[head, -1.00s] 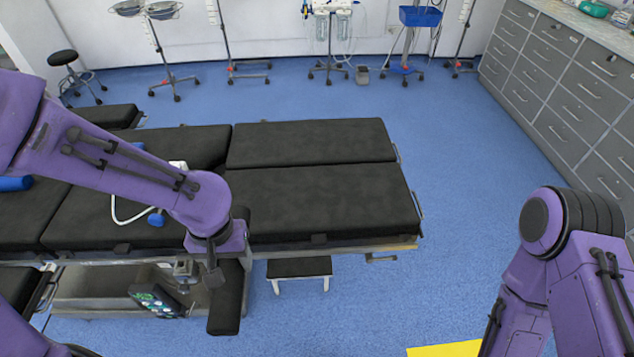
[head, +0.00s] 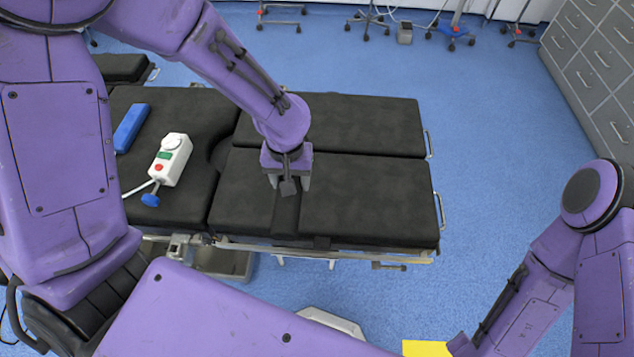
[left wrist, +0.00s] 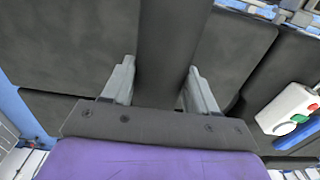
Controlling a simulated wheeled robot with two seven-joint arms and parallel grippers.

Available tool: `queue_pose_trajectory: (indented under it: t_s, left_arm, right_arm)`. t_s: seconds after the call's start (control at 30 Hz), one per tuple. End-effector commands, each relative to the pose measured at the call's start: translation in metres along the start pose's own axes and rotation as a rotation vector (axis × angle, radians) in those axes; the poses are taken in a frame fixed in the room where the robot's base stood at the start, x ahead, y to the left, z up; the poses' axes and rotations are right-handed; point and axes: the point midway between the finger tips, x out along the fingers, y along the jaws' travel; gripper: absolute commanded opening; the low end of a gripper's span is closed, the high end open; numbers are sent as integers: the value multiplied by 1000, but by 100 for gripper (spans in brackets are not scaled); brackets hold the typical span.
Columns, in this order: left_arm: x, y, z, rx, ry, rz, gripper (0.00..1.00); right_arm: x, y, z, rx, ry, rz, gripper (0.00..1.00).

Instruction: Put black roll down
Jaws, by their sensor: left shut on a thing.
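The black roll (head: 286,213) is in my left gripper (head: 287,184), over the black padded operating table (head: 370,200). In the left wrist view the roll (left wrist: 172,45) runs between the two grey fingers of the gripper (left wrist: 158,85), which is shut on it. The roll lies along or just above the pad near the table's front edge; I cannot tell whether it touches. Its far part is hidden under my gripper. My right arm shows at the lower right of the head view, but its gripper is not visible.
A white device with green and red buttons (head: 171,161) and a blue block (head: 131,127) lie on the table's left part. The pad right of the roll is clear. Grey drawers (head: 598,60) stand at the far right. A yellow patch (head: 425,348) is on the floor.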

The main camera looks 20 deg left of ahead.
Motion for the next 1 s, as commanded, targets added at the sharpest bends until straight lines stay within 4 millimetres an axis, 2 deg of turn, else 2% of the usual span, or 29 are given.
queue_pose_trajectory:
  t_s: [0.03, 0.1, 0.23, 0.4, 0.57, 0.93, 0.97, 1.0]
  left_arm:
    - [6, 11, -10, 1, -4, -1, 22]
    - [26, 21, -19, 2, -5, -2, 22]
    - [49, 36, -33, 3, -2, 0, 22]
    - [67, 48, -43, 2, -2, 1, 22]
    - [91, 47, -42, 4, -2, 0, 22]
    - [99, 47, -42, 4, 0, 0, 22]
    - [99, 47, -42, 4, 0, 0, 62]
    - [99, 47, -42, 4, 0, 0, 75]
  right_arm:
    - [-4, 0, -2, 0, 1, -1, 43]
    - [-3, 0, -2, 0, 2, -1, 43]
    - [-6, 0, -3, 1, 2, -1, 43]
    - [-8, 0, -4, 0, 2, -1, 43]
    - [-17, 1, -8, 0, 2, -1, 43]
    - [-14, 1, -7, 0, 2, -1, 43]
    - [-14, 1, -7, 0, 2, -1, 43]
    - [-15, 1, -7, 0, 2, -1, 43]
